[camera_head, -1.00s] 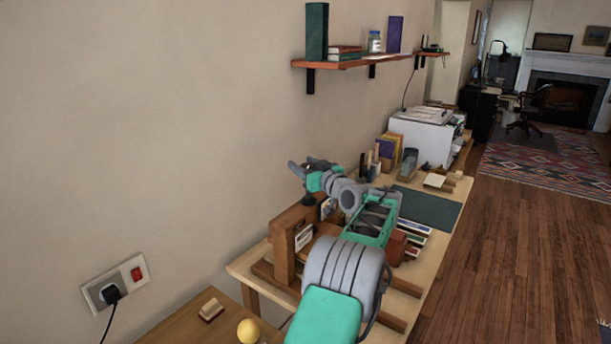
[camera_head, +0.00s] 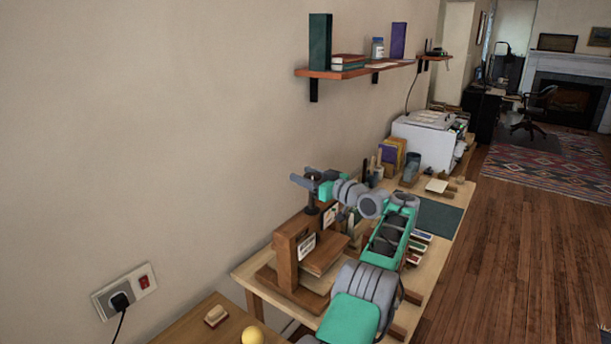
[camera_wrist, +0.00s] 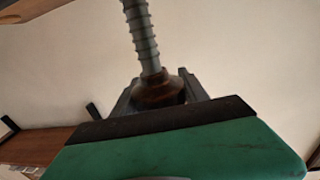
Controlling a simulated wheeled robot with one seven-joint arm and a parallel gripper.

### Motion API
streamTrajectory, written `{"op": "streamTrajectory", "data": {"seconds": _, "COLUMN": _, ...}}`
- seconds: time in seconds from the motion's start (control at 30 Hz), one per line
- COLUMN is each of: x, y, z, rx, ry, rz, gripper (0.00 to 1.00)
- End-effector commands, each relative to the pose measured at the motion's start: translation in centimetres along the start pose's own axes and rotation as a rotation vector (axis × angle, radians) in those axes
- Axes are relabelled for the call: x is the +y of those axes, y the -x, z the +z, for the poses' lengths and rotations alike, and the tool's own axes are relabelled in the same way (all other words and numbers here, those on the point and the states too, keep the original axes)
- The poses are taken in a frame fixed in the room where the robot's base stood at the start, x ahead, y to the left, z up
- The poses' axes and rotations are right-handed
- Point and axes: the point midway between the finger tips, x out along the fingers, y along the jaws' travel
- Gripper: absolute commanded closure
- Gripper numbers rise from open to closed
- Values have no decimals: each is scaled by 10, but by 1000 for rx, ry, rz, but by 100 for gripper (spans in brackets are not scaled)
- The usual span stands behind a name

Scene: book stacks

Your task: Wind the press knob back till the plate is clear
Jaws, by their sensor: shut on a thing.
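The wooden press (camera_head: 286,262) stands on the bench against the wall. Its dark upright screw (camera_head: 312,206) rises from the top beam. My gripper (camera_head: 309,182) is at the top of the screw. In the wrist view, my gripper (camera_wrist: 160,95) is shut around the brown knob (camera_wrist: 158,91), with a grey finger on either side, and the threaded screw (camera_wrist: 143,35) extends from the knob. The press plate (camera_head: 326,256) shows as a brown board inside the frame. A pale layer lies below it; I cannot tell whether they touch.
A yellow ball (camera_head: 252,336) and a small block (camera_head: 216,315) are on the nearer table. A green mat (camera_head: 438,216), books (camera_head: 391,154) and a white printer (camera_head: 424,142) stand farther along the bench. A shelf (camera_head: 346,72) overhangs from the wall.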

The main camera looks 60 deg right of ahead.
Motion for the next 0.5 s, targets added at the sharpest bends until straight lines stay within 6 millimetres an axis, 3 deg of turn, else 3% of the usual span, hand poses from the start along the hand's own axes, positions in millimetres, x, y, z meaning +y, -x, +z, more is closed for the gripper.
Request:
{"op": "streamTrajectory", "data": {"seconds": 0.03, "x": -2, "y": -1, "z": 15, "rx": -14, "ry": -22, "rz": -7, "gripper": 89}}
{"op": "streamTrajectory", "data": {"seconds": 0.17, "x": -2, "y": -1, "z": 16, "rx": -14, "ry": -24, "rz": -7, "gripper": 89}}
{"op": "streamTrajectory", "data": {"seconds": 0.2, "x": -2, "y": -1, "z": 16, "rx": -14, "ry": -24, "rz": -7, "gripper": 47}}
{"op": "streamTrajectory", "data": {"seconds": 0.43, "x": 0, "y": 0, "z": 10, "rx": -9, "ry": -14, "rz": -2, "gripper": 28}}
{"op": "streamTrajectory", "data": {"seconds": 0.5, "x": 0, "y": 1, "z": 8, "rx": -8, "ry": -12, "rz": -1, "gripper": 27}}
